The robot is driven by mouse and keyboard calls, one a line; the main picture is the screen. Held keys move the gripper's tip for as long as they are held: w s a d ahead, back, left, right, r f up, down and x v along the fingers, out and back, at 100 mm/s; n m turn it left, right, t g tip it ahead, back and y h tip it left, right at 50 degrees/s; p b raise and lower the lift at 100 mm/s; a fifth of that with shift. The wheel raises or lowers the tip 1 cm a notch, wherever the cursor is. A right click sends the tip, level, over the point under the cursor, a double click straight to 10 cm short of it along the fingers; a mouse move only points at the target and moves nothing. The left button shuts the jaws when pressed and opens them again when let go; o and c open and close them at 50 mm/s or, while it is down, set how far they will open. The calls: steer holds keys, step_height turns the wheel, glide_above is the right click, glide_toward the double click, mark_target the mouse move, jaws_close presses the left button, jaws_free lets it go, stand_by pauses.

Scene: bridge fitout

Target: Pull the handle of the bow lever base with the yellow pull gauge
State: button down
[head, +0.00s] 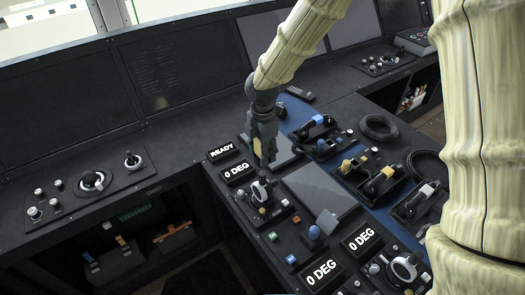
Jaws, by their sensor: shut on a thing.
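My gripper (264,158) points down over the console, shut on a narrow yellowish piece (257,148) that looks like the yellow pull gauge. The fingers hide most of it. Just below stands a lever base with a pale-ringed, dark handle (261,190), beside a "0 DEG" display (238,171) and a "READY" display (222,151). I take this for the bow lever base. I cannot tell whether the held piece touches the handle. A second lever base with a white-ringed handle (404,268) is at the lower right, near two more "0 DEG" displays (322,272).
Holders with blue (318,120), yellow (381,176) and white (428,189) topped items line the blue mat at right. A flat dark screen (318,190), small knobs and coiled black cables (379,127) lie around. Another lever panel (92,181) is at left.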

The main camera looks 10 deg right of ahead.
mark_target(262, 172)
steer(key=shift+r+p, duration=0.1)
steer(key=shift+p, duration=0.2)
steer(key=shift+d+f+b, duration=0.1)
steer(key=shift+f+b, duration=0.75)
steer(key=shift+f, duration=1.95)
steer(key=shift+f, duration=1.55)
steer(key=shift+w+a, duration=0.35)
steer(key=shift+w, duration=0.35)
steer(key=shift+s+d, duration=0.25)
steer(key=shift+s, duration=0.3)
stand_by(0.4)
steer(key=shift+r+p, duration=0.15)
steer(key=shift+p, duration=0.35)
stand_by(0.5)
